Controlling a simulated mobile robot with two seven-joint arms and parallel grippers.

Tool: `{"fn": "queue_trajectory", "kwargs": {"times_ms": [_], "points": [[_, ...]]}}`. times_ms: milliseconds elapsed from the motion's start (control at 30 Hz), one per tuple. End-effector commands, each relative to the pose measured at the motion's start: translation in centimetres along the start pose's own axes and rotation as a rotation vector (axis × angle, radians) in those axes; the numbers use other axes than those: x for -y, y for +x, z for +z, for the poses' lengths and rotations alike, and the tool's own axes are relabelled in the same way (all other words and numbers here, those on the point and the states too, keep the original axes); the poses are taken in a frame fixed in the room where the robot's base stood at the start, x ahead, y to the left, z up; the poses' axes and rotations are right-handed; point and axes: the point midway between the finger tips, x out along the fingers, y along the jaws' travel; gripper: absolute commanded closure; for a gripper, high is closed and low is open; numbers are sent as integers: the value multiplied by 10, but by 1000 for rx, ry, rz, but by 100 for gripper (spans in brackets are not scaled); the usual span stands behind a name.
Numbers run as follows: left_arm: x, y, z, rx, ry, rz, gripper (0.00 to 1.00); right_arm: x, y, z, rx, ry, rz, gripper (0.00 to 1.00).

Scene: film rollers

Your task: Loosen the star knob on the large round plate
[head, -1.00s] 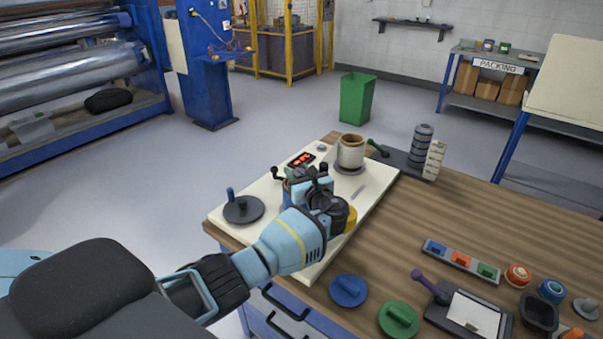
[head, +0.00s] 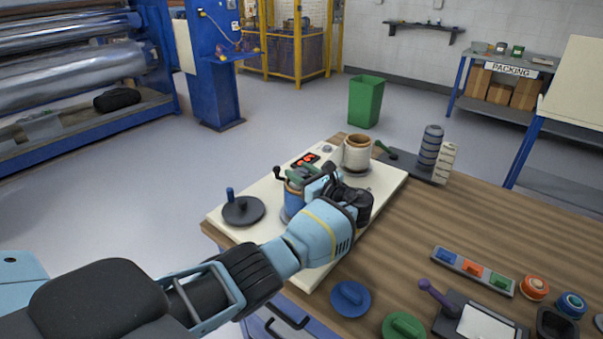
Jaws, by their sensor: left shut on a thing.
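My left gripper (head: 322,184) is over the middle of the cream panel (head: 223,222), beside a blue drum-like part (head: 293,196). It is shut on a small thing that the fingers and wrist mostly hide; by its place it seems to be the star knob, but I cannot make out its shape. A green part (head: 301,171) shows on top of the blue drum, close to the fingers. The large round plate cannot be told clearly behind my gripper. My right gripper is not in view.
Left on the panel is a dark disc (head: 243,210) with a blue peg. Blue (head: 350,298) and green (head: 404,325) discs lie on the bench in front.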

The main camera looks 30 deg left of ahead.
Motion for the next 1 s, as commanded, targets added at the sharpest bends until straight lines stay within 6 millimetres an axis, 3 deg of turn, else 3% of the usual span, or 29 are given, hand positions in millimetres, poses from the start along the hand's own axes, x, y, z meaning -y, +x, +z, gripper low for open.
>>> {"fn": "queue_trajectory", "kwargs": {"times_ms": [100, 133, 300, 667, 1000], "points": [[0, 1, 3, 2, -3, -1, 82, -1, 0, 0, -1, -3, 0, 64], [0, 1, 3, 2, -3, -1, 57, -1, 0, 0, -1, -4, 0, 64], [0, 1, 2, 1, -2, -1, 37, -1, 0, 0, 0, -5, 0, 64], [1, -6, 1, 0, -1, -3, 37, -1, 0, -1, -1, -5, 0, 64], [1, -58, 2, 0, -2, -3, 37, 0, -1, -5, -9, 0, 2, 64]]}}
